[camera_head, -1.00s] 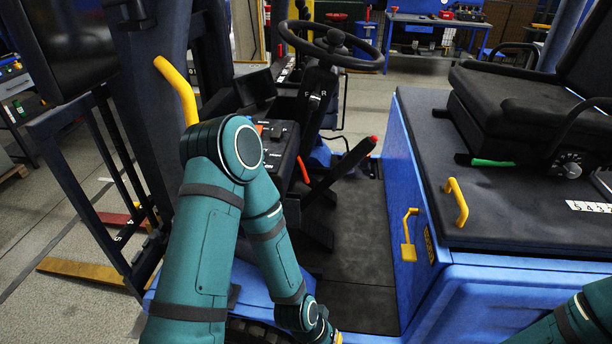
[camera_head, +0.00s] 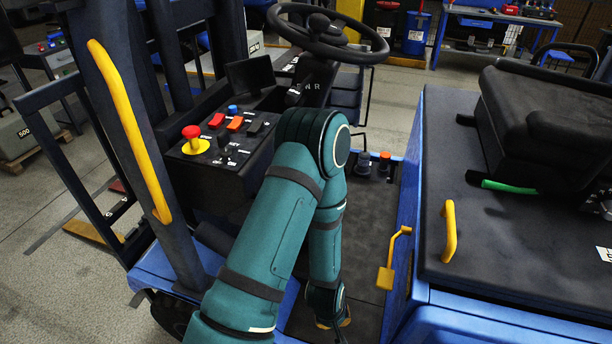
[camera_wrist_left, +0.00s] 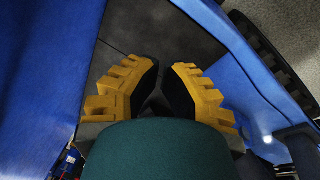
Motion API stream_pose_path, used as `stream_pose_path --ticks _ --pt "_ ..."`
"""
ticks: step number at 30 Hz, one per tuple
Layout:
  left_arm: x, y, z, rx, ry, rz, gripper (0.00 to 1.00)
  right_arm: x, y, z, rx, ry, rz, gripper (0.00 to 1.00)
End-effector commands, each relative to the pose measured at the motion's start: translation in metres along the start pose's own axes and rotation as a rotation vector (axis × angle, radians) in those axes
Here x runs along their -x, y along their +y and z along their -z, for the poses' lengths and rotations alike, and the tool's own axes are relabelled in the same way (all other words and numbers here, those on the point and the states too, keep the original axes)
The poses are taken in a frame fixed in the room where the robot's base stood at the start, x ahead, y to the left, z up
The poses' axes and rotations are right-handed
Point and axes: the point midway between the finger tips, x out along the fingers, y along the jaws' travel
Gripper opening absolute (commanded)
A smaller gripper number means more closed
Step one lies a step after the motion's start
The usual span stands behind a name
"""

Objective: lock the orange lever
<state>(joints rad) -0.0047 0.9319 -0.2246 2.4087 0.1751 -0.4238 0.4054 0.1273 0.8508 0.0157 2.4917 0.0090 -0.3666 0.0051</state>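I cannot make out the orange lever for certain in either current view. My left arm crosses the cab and hides the area right of the control panel (camera_head: 205,170). A black upright with an orange top (camera_head: 385,156) shows beyond my arm on the cab floor. My left gripper (camera_wrist_left: 160,68) has yellow toothed fingers spread apart with nothing between them, over the dark floor. In the head view it is low, at the bottom, mostly hidden by my forearm. My right gripper is not in view.
The panel carries a red mushroom button (camera_head: 191,133) on yellow and several switches. A steering wheel (camera_head: 325,38), a yellow grab bar (camera_head: 130,125), a seat (camera_head: 550,120), a yellow handle (camera_head: 449,230) and a yellow latch (camera_head: 388,272) surround the cab. Blue body walls flank the gripper.

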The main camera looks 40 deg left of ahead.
Motion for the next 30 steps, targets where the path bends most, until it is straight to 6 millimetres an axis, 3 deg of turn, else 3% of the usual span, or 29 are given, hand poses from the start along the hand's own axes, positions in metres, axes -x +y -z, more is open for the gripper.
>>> stream_pose_path --ticks 1,6,14,23,30 --pt "-0.013 -0.012 0.013 0.088 0.044 0.038 0.0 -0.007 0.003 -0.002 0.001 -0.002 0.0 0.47" --pt "-0.028 -0.046 0.06 0.397 0.219 0.118 0.0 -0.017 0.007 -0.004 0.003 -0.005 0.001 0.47" --pt "-0.026 -0.085 0.137 0.802 0.536 0.115 0.0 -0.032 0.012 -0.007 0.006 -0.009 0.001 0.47" --pt "0.014 -0.107 0.229 1.198 0.933 -0.105 0.0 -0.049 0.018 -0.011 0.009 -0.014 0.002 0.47" --pt "0.072 -0.1 0.293 1.433 1.194 -0.453 0.0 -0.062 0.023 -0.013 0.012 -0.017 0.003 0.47"
